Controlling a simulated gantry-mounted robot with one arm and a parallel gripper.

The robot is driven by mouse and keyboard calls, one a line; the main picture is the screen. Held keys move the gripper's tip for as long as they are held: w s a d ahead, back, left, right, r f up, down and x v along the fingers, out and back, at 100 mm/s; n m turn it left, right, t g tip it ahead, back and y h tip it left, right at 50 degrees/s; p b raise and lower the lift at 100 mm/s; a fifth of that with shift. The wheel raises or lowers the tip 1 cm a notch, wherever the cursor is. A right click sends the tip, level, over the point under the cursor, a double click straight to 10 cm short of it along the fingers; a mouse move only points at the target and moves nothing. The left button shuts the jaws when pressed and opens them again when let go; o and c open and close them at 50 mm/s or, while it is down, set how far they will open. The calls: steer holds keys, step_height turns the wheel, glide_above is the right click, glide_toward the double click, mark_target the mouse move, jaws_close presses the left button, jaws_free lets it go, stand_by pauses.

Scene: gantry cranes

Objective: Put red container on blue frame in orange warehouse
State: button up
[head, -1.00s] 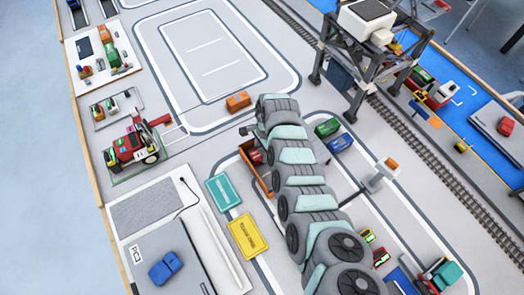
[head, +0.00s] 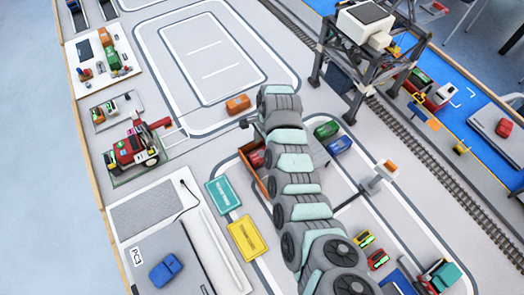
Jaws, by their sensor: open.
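The orange warehouse (head: 246,159) is an open orange-walled box left of my arm, partly hidden by it. A red container (head: 257,157) shows inside its upper part, against the arm's edge. I cannot make out a blue frame in the warehouse; the arm covers its right side. My gripper (head: 247,122) shows only as a small dark part at the left of the arm's far end, above the warehouse in the picture. It is open, and nothing is visible in it. The red container appears apart from it.
An orange container (head: 238,104) lies just above the gripper in the picture. Green (head: 326,130) and blue (head: 340,145) containers lie right of the arm. Teal (head: 223,195) and yellow (head: 247,237) plates lie below left. A gantry crane (head: 372,50) stands upper right. The upper-middle track is clear.

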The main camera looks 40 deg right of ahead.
step_height(320, 180, up, 7)
steer(key=shift+d, duration=0.4)
